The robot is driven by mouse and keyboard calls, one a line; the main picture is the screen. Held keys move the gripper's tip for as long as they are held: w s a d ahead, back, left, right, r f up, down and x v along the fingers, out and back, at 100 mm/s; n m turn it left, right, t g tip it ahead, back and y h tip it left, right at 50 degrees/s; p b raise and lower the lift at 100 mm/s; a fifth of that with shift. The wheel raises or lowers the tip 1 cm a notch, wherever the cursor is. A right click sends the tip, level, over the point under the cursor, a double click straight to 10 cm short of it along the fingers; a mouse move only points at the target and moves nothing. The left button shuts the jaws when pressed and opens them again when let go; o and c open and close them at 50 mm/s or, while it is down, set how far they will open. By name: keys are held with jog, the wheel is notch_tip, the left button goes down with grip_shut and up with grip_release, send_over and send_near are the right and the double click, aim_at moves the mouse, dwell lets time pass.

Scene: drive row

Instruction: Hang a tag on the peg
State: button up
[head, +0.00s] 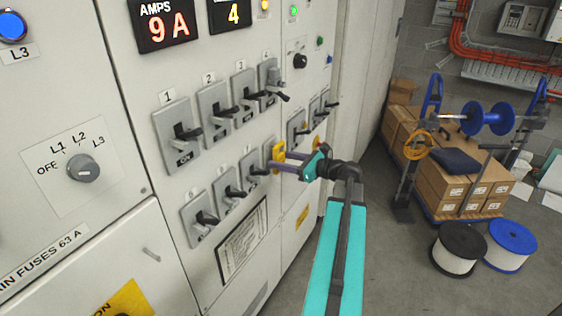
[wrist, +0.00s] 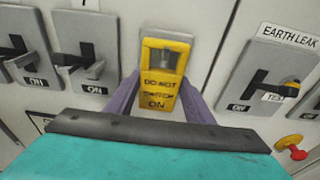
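A yellow tag (wrist: 160,85) reading "DO NOT SWITCH ON" is upright in front of a grey switch plate (wrist: 150,33), with a grey part showing through its upper opening. In the head view my gripper (head: 281,160) reaches to the panel from the right. I cannot make out the peg or whether the tag hangs on it.
Switches with black levers (head: 249,166) line the cabinet close to the left. An "EARTH LEAK" switch (wrist: 270,80) and a red knob (wrist: 298,154) lie to the right in the wrist view. Boxes on a trolley (head: 440,190) and cable reels (head: 459,247) stand on the floor at right.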

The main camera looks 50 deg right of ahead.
jog(key=o, duration=0.4)
jog(key=shift+o, duration=0.2)
jog(key=shift+s, duration=0.1)
jog(key=b+v, duration=0.3)
jog(key=v, duration=1)
jog(key=shift+s, duration=0.25)
jog(key=shift+r, duration=0.1)
